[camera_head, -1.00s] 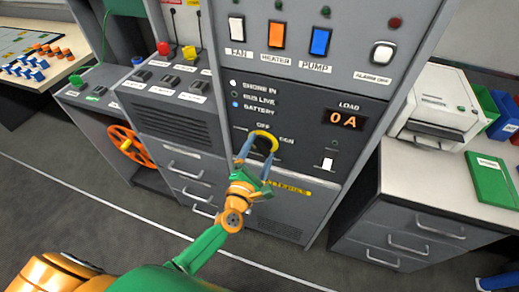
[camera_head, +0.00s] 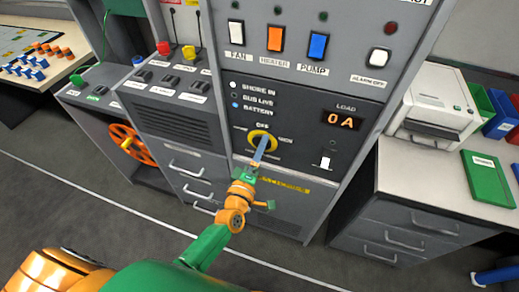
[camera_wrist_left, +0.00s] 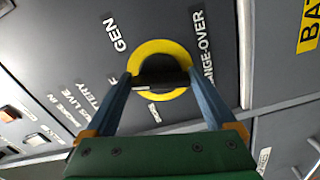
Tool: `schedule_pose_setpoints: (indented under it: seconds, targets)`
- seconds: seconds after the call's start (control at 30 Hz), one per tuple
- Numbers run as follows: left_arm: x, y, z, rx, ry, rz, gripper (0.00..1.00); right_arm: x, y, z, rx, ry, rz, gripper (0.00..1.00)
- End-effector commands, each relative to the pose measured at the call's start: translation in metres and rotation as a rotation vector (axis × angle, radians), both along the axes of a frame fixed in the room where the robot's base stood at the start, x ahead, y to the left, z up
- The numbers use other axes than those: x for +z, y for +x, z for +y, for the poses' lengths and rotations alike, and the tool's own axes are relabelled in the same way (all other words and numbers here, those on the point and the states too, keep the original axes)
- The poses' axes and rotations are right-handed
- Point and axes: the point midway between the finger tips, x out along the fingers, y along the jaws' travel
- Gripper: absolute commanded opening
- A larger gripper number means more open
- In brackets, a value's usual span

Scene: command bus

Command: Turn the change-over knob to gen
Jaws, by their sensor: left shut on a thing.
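The change-over knob is black inside a yellow ring (camera_head: 262,133) on the dark panel, with OFF above it and GEN to its right in the head view. My left gripper (camera_head: 264,146) is at the knob, its fingers nearly in line one behind the other. In the left wrist view, the two fingers (camera_wrist_left: 160,88) close on the black knob (camera_wrist_left: 160,66) from both sides, inside the yellow ring (camera_wrist_left: 160,45). The GEN label shows at the upper left there. The fingers partly hide other labels, and I cannot tell exactly where the knob points. My right gripper is not in view.
A white switch (camera_head: 325,162) sits lower right of the knob. Fan, heater and pump rockers (camera_head: 275,38) are higher up. A printer (camera_head: 435,105) stands on the right counter.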

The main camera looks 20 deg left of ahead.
Motion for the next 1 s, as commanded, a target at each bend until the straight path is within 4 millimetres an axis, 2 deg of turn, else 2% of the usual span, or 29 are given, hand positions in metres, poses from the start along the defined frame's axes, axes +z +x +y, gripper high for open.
schedule_pose_setpoints:
  seconds: [0.6,1.0]
  targets:
    - [0.001,0.001,0.002,0.003,0.552,-0.025,0.34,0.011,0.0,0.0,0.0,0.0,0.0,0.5]
    - [0.001,0.001,0.002,0.004,0.759,-0.032,0.34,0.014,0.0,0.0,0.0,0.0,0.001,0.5]
